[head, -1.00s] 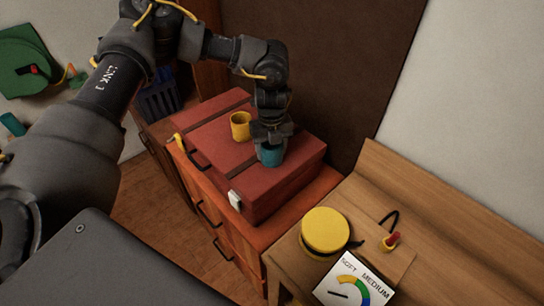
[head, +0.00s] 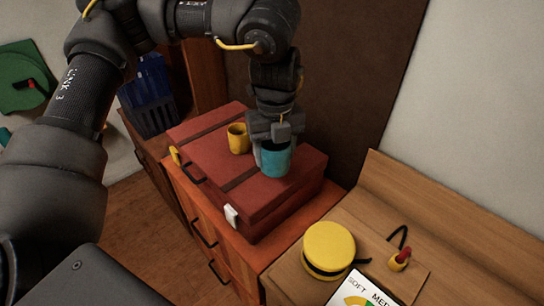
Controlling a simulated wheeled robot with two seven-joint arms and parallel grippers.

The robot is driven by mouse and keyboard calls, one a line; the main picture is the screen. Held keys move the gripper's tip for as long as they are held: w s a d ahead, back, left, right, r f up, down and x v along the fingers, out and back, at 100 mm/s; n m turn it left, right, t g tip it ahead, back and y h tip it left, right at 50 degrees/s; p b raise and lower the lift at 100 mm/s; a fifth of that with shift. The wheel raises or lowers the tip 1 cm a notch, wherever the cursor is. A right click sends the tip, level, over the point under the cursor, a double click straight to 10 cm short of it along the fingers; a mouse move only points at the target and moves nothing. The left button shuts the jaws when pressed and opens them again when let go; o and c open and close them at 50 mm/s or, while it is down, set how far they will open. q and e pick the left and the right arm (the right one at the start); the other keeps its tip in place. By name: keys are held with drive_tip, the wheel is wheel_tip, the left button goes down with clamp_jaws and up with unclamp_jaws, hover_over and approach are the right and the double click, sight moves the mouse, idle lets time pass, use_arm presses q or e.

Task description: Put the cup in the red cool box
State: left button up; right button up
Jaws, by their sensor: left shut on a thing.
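The red cool box (head: 207,158) is a closed case with dark straps, lying on the wooden cabinet. A teal cup (head: 276,162) is upright at the right part of its lid. My left gripper (head: 272,140) comes down from above and is shut on the teal cup at its back rim. Whether the cup's base touches the lid cannot be told. A yellow cup (head: 238,139) stands on the lid to the left, apart from the gripper. My right gripper is not in view.
A wooden cabinet (head: 200,210) with dark handles carries the box. A yellow round container (head: 329,247) and a small red and yellow object (head: 400,258) are on the wooden surface at right. A blue crate (head: 150,97) is behind at left. A brown panel stands behind the box.

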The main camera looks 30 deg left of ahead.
sight(275, 155)
use_arm(q)
drive_tip(key=shift+s+d+r+b, duration=0.2)
drive_tip(key=shift+s+d+r, duration=0.25)
drive_tip(key=shift+s, duration=0.25)
drive_tip(key=shift+s+d+r+b, duration=0.3)
drive_tip(key=shift+s+d, duration=0.2)
drive_tip(key=shift+s, duration=0.2)
drive_tip(key=shift+s+d+r+b, duration=0.15)
drive_tip(key=shift+s+d+r, duration=0.3)
drive_tip(key=shift+s, duration=0.25)
